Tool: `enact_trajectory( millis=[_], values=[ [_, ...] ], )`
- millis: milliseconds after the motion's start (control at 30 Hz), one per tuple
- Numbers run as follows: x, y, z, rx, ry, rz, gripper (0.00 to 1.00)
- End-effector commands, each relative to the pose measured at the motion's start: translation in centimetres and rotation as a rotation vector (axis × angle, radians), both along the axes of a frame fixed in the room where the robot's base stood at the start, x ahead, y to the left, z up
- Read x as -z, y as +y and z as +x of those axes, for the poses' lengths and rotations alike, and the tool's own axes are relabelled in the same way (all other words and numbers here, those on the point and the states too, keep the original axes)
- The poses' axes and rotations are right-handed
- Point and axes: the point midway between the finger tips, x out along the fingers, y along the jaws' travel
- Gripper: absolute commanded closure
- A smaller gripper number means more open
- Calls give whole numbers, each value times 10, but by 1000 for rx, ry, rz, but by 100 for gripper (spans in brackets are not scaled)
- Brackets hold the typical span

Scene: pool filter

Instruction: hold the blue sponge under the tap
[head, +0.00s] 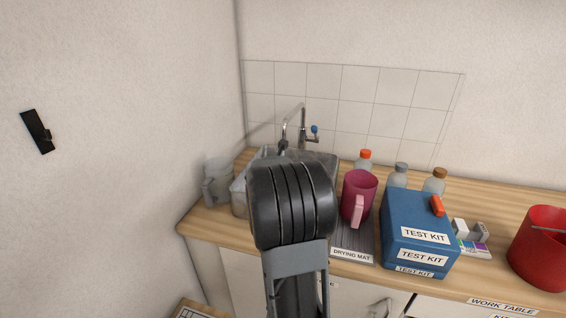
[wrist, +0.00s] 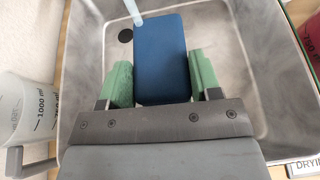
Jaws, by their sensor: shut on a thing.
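The blue sponge (wrist: 161,62) is between the green finger pads of my gripper (wrist: 162,80) in the wrist view. Both pads touch its sides, and my gripper is shut on it over the sink basin (wrist: 235,50). A pale blue streak (wrist: 134,12) meets the sponge's far left edge; I cannot tell whether it is water or part of the tap. The tap (head: 302,125), with a blue-knobbed lever (head: 315,130), stands behind the sink in the head view. My own arm hides the sponge, my gripper and much of the sink there.
A clear measuring jug (head: 217,180) stands left of the sink. A magenta jug (head: 359,198) stands on the drying mat (head: 352,256) to the right. Beyond are the blue test kit box (head: 418,230), several capped bottles (head: 397,175) and a red container (head: 542,245). Walls close the left and back.

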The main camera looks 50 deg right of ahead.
Motion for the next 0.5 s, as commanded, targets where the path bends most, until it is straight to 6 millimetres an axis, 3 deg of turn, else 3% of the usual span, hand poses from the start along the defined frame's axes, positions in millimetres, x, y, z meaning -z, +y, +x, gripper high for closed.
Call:
enact_trajectory(
  millis=[500],
  values=[
    [-14, 35, -41, 0, 0, -1, 64]
  ],
)
